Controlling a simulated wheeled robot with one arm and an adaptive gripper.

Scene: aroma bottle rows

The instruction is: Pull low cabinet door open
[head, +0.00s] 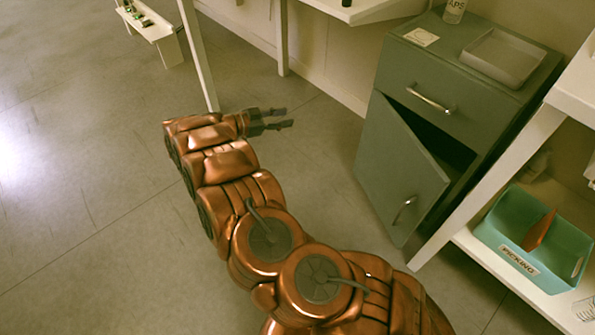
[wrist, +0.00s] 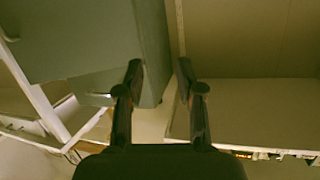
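The low cabinet (head: 460,55) is grey-green and stands at the right in the head view. Its lower door (head: 398,165) is swung partway open, with a dark gap at its right side showing the inside. A curved metal handle (head: 404,209) is on the door near its lower right edge. My gripper (head: 289,118) is to the left of the door, apart from it and empty. In the wrist view my gripper (wrist: 160,68) has its two fingers spread with nothing between them. A grey-green cabinet surface (wrist: 75,40) fills the upper left there; I cannot tell which face.
A closed drawer with a handle (head: 430,100) is above the door. A grey tray (head: 503,58) and a white bottle (head: 454,11) stand on top. A white shelf with a teal bin (head: 570,245) is close at the right. Floor (head: 90,190) at the left is clear.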

